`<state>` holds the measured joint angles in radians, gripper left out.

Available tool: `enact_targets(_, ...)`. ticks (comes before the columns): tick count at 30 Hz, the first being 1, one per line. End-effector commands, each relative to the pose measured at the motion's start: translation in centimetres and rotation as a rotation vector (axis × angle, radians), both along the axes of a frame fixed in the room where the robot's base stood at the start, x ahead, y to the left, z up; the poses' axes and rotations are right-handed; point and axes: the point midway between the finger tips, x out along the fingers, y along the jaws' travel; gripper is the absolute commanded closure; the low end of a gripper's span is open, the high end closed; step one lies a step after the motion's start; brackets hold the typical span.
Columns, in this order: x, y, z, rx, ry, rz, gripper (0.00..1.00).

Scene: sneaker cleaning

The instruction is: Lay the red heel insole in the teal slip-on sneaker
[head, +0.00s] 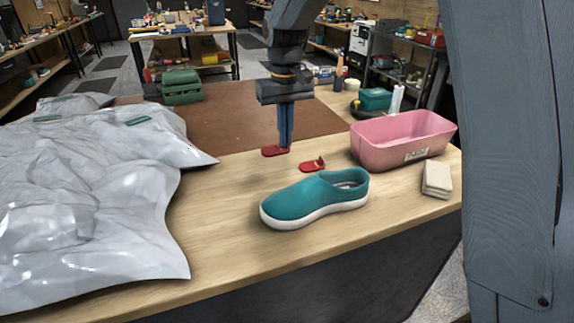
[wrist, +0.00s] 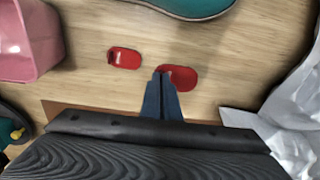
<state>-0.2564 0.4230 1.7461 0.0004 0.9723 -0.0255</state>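The teal slip-on sneaker (head: 300,202) stands upright on the wooden table, its opening toward the right; its edge shows at the top of the wrist view (wrist: 195,6). A flat red insole piece (head: 271,151) lies under my gripper (head: 285,149), also seen in the wrist view (wrist: 181,77). My gripper's fingers (wrist: 162,74) point down and are close together at one end of this red piece, apparently on its tab; the tab itself is hidden. I cannot tell whether the piece is clear of the table. A second red piece (head: 311,166) with a raised tab lies closer to the sneaker.
A pink bin (head: 400,142) stands on the right, with a stack of pale pads (head: 437,179) beside it. Crumpled grey plastic (head: 90,200) covers the table's left. A brown mat (head: 225,125) lies behind. Bare wood surrounds the sneaker.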

Motion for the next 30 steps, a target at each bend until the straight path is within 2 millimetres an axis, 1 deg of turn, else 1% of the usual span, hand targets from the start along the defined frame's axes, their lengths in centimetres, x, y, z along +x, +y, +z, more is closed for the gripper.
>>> enact_targets(1, -0.2, 0.0, -0.9, -0.001, 0.005, 0.001, 1.00)
enact_targets(3, -0.1, 0.0, -2.1, -0.001, 0.004, 0.000, 1.00)
enact_targets(6, -0.1, -0.1, -3.5, -0.001, 0.003, -0.001, 1.00)
enact_targets(11, 0.0, -0.1, -4.5, 0.000, 0.001, -0.002, 1.00)
enact_targets(18, -0.1, -0.1, -7.4, -0.001, 0.002, -0.002, 1.00)
enact_targets(21, 0.0, -0.1, -7.9, 0.000, -0.001, -0.002, 1.00)
enact_targets(30, 0.0, -0.1, -8.2, 0.000, 0.000, -0.002, 1.00)
